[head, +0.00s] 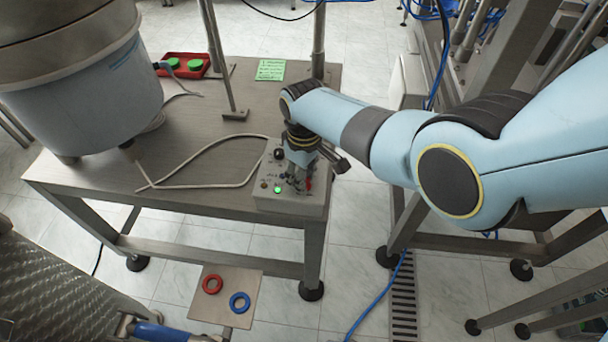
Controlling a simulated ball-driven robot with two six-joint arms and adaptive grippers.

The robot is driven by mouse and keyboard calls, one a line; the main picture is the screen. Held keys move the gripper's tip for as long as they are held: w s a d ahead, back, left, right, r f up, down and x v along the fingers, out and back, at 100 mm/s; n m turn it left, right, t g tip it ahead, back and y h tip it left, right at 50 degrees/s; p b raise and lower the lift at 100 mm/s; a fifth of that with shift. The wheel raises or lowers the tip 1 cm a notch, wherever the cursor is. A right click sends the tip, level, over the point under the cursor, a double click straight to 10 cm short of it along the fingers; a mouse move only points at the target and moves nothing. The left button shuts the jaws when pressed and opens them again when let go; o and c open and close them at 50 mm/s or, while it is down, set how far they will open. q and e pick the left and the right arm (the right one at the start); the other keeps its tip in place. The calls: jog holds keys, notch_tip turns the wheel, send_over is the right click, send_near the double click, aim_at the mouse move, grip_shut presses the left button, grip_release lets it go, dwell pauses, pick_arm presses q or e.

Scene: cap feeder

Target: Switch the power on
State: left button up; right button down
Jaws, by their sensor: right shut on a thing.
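A grey control box (291,201) sits at the right front corner of the steel table. On its top are a lit green lamp (277,190), a small orange-brown button or lamp (264,184) and a black knob (279,154). My right gripper (297,184) points down at the box from above. It is shut on a small switch there, which its fingers mostly hide. A small red part (308,183) shows beside the fingertips; I cannot tell whether it belongs to the switch.
A big feeder bowl (90,95) stands on the table's (190,185) left. A pale cable loops toward the box. A red tray with green pieces (183,65) and a green note (271,70) lie behind. A metal post (222,60) rises from the tabletop.

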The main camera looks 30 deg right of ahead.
jog(key=c, duration=1)
grip_release()
jog(key=shift+r, duration=0.1)
notch_tip(320, 180, up, 12)
jog(key=s+d+f+m+b, duration=0.2)
jog(key=s+f+b, duration=0.6)
jog(key=s+f, duration=1.4)
jog(key=s+d+f+m+b, duration=0.2)
jog(key=s+d+f+b, duration=0.4)
jog(key=s+f, duration=1.6)
jog(key=shift+s+f+t+h+b, duration=0.35)
jog(key=shift+f+b, duration=1.3)
jog(key=shift+f, duration=1.15)
